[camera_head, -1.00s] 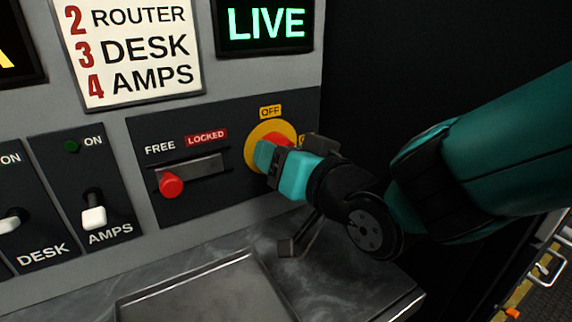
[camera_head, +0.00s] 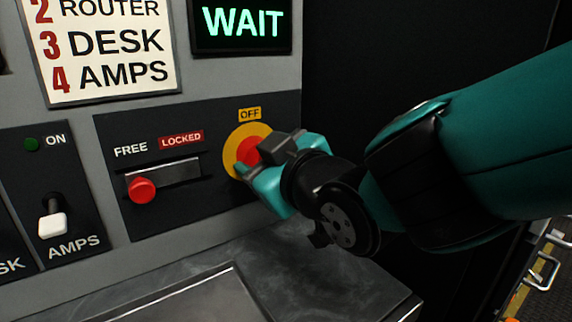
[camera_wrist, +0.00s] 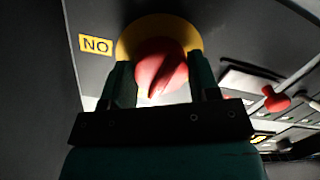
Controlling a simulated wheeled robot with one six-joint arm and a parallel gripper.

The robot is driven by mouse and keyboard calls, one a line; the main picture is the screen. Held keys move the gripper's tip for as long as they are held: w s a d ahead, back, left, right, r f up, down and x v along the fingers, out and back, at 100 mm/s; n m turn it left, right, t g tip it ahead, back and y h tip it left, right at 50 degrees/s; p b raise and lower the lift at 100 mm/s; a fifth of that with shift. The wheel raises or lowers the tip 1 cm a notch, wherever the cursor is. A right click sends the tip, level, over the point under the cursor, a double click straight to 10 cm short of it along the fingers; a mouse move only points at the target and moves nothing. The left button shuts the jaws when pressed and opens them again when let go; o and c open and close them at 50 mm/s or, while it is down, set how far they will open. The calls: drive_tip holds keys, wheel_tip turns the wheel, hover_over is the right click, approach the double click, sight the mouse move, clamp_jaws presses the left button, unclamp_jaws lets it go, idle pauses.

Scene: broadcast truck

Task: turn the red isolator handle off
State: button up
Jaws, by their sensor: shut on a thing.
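The red isolator handle (camera_head: 249,149) sits on a round yellow plate (camera_head: 231,147) on a dark panel, under a yellow OFF label (camera_head: 250,114). My gripper (camera_head: 262,158) is at the handle from the right, its wrist rolled, and hides part of it. In the wrist view the red handle (camera_wrist: 160,66) stands between the two teal fingers of my gripper (camera_wrist: 160,80), which are shut on it. Its raised ridge slants there. The ON label (camera_wrist: 96,45) appears upside down left of the yellow plate.
A red slider knob (camera_head: 142,189) stands at the FREE end of its slot, left of the handle. An AMPS switch (camera_head: 53,225) is farther left. A sign (camera_head: 242,24) above reads WAIT. A grey worktop (camera_head: 320,275) with a shallow tray lies below.

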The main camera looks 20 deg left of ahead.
drive_tip(key=shift+n, duration=0.5)
drive_tip(key=shift+r, duration=0.1)
drive_tip(key=o, duration=0.9)
drive_tip(key=shift+b+v, duration=1.2)
drive_tip(key=shift+v, duration=7.5)
drive_tip(key=shift+s, duration=0.1)
